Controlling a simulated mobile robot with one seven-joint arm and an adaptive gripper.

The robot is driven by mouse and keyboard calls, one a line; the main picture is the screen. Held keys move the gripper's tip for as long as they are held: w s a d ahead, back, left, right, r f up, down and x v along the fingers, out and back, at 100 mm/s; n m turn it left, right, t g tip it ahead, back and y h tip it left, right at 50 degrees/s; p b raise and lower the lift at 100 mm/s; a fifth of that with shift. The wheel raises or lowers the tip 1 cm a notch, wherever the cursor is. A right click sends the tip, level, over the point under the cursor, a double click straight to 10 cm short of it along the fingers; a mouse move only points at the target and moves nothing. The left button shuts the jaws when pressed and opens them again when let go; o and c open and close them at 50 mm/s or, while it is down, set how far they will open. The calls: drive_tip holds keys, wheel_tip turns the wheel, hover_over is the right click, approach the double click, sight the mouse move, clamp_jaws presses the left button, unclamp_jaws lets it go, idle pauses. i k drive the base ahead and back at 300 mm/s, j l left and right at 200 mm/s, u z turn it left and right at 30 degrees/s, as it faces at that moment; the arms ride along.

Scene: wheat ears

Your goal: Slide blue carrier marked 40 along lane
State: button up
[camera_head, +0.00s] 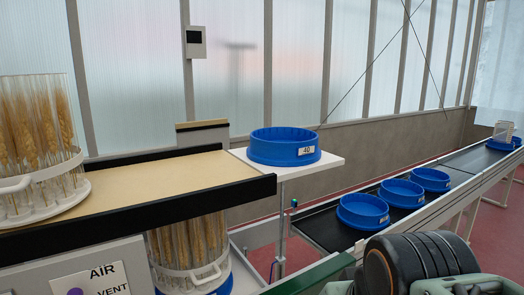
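The blue carrier (284,146) is a round, shallow, open tub with a small white label that appears to read 40. It stands upright and looks empty on a white platform (331,161). The platform adjoins the right end of a tan lane (130,188) with black side rails. My gripper's fingers are not in view. A dark, ribbed rounded part with grey-green pieces, apparently my own arm, fills the lower right corner, apart from the carrier.
A clear holder of wheat ears (40,140) stands at the lane's left end. Another wheat holder (190,250) sits below the lane in a blue base. Several blue tubs (402,193) stand on a black, sloping conveyor (322,228) at right. The lane's middle is clear.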

sight(277, 146)
drive_tip(key=i+l+u, duration=0.1)
drive_tip(key=i+l, duration=0.7)
drive_tip(key=i+l+u, duration=0.15)
drive_tip(key=i+l, duration=0.25)
drive_tip(key=l, duration=0.15)
drive_tip(key=i+l+u, duration=0.1)
drive_tip(key=i+l, duration=0.25)
drive_tip(key=l, duration=0.15)
